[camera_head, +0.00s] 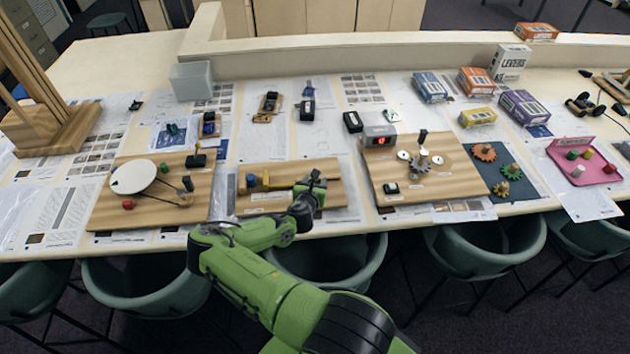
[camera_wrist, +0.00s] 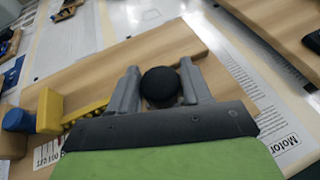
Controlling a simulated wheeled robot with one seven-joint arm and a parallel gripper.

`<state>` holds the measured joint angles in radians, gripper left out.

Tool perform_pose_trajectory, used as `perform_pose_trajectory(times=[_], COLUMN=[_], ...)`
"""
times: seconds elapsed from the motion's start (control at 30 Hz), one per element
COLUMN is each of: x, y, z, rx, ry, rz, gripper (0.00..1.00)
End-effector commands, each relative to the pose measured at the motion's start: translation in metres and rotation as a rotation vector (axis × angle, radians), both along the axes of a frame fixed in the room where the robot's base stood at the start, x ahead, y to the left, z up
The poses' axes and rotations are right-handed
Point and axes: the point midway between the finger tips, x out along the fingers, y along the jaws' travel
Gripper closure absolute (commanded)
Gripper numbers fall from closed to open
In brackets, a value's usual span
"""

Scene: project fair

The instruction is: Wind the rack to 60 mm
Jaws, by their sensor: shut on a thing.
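The rack board (camera_head: 335,188) is a wooden panel in the middle of the table. On its left part are a blue round peg (camera_head: 250,181) and a yellow block (camera_head: 265,180). In the wrist view a yellow toothed rack (camera_wrist: 85,112) runs from the yellow block (camera_wrist: 49,111) toward my gripper, beside the blue peg (camera_wrist: 17,121). My gripper (camera_head: 314,182) is over the right part of the board, and its jaws are shut on a round black knob (camera_wrist: 160,84). The gripper body hides the rack's right part and what lies under the knob. No millimetre reading is legible.
A board with a white disc and belt (camera_head: 135,177) stands at the left. A gear board with a red display (camera_head: 380,141) stands at the right. Small devices (camera_head: 307,108) lie on papers behind. Chairs (camera_head: 330,265) line the table's front edge.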

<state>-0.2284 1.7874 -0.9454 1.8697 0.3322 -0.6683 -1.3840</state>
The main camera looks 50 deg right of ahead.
Motion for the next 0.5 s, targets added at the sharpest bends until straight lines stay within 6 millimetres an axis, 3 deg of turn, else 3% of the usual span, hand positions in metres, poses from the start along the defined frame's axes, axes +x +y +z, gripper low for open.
perform_pose_trajectory(times=[0.5], x=[0.0042], y=[-0.0006], z=[-0.0054], rx=[-0.004], ry=[-0.008], rz=[-0.486], gripper=[0.82])
